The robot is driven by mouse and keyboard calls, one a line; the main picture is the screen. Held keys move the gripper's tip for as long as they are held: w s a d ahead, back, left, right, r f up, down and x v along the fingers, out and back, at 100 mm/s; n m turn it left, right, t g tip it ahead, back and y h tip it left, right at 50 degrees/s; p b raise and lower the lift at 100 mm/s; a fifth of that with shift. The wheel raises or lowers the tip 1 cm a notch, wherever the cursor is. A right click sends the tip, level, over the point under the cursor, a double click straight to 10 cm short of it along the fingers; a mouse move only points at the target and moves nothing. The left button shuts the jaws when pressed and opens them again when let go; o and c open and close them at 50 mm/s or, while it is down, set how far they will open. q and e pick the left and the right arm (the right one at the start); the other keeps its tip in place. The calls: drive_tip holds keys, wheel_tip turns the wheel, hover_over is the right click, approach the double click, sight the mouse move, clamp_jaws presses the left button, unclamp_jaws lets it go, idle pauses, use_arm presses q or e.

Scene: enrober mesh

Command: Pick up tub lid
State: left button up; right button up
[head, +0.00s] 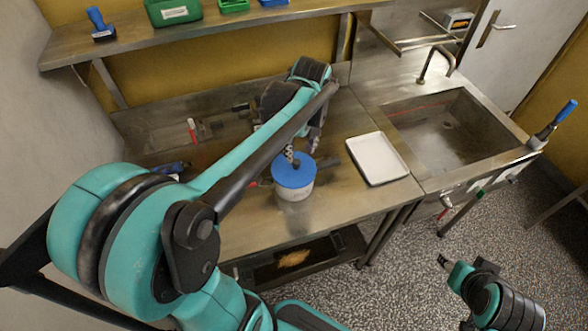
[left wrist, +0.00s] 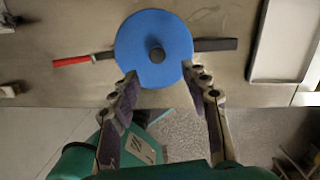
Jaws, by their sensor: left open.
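The tub lid (head: 293,172) is a round blue disc with a dark knob (left wrist: 156,55) at its centre. It sits flat on a whitish tub (head: 294,193) on the steel table. In the left wrist view the lid (left wrist: 140,35) hides the tub below. My left gripper (head: 302,150) is open and empty above the lid. In the left wrist view its fingertips (left wrist: 160,76) lie on either side of the lid's near edge, with the knob a little beyond them; contact cannot be told. My right gripper (head: 444,262) is small, low at the right, away from the table.
A red-handled tool (left wrist: 72,61) with a dark end (left wrist: 215,44) lies behind the tub. A white tray (head: 377,158) lies to the right, before the sink (head: 440,120). A shelf (head: 200,30) with bins runs above the table. A red-capped marker (head: 192,130) stands at the back left.

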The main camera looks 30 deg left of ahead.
sight(296, 161)
use_arm(q)
drive_tip(key=f+b, duration=0.1)
drive_tip(key=f, duration=0.1)
drive_tip(key=a+f, duration=0.1)
drive_tip(key=f, duration=0.1)
drive_tip(key=f+b, duration=0.1)
drive_tip(key=f, duration=0.1)
drive_tip(key=shift+w+a+b, duration=0.3)
clamp_jaws()
